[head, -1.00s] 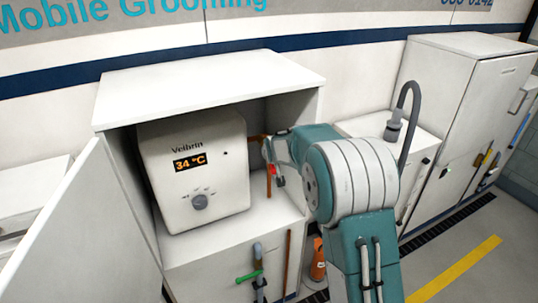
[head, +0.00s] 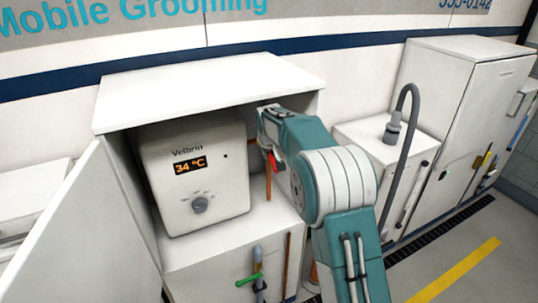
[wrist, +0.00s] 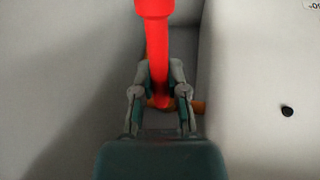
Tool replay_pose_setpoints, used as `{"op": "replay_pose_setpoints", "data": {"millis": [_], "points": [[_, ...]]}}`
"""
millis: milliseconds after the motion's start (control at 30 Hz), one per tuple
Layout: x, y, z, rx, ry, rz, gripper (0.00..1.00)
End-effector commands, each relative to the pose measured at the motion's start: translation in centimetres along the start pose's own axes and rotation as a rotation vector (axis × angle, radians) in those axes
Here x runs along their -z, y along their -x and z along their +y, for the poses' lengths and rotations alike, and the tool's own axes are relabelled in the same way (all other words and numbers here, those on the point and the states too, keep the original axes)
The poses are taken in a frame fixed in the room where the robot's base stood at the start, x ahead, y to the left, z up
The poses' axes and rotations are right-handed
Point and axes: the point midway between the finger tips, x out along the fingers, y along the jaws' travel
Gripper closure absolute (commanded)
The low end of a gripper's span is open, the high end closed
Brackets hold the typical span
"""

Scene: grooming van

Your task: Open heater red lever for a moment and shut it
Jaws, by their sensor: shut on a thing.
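The heater (head: 192,170) is a white box with a "34 °C" display and a grey knob, inside an open white cabinet. Its side also shows in the wrist view (wrist: 262,90). The red lever (wrist: 158,45) runs down the middle of the wrist view, with its wide end at the top. My gripper (wrist: 160,92) is shut on the red lever, one finger on each side. In the head view a bit of the lever (head: 272,161) shows beside my arm, right of the heater. A copper pipe (wrist: 198,107) is partly hidden behind the fingers.
The cabinet (head: 205,90) has a roof close above my arm and an open door (head: 85,225) on the left. A green-handled valve (head: 248,279) and pipes are on the cabinet front below. A white unit with a grey hose (head: 407,120) stands to the right.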

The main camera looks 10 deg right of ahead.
Motion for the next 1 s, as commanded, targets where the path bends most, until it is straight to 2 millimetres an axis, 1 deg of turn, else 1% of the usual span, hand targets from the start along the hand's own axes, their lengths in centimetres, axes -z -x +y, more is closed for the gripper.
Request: {"op": "replay_pose_setpoints", "data": {"millis": [33, 233, 267, 300, 333, 700, 767, 833, 1000], "points": [[0.5, 0.3, 0.0, -0.002, 0.001, 0.017, 1.00], [0.5, 0.3, 0.0, -0.002, 0.001, 0.018, 1.00], [0.5, 0.3, 0.0, -0.002, 0.000, 0.018, 0.78], [0.5, 0.3, 0.0, -0.002, 0.000, 0.018, 0.60], [0.5, 0.3, 0.0, -0.002, 0.000, 0.017, 0.47], [0.2, 0.3, 0.0, -0.001, 0.000, 0.010, 0.46], [0.3, 0.6, -0.1, -0.001, 0.000, 0.011, 0.46], [0.5, 1.4, -0.2, -0.002, 0.001, 0.014, 0.46], [-1.3, 2.4, -0.9, -0.002, 0.003, 0.010, 0.46]]}}
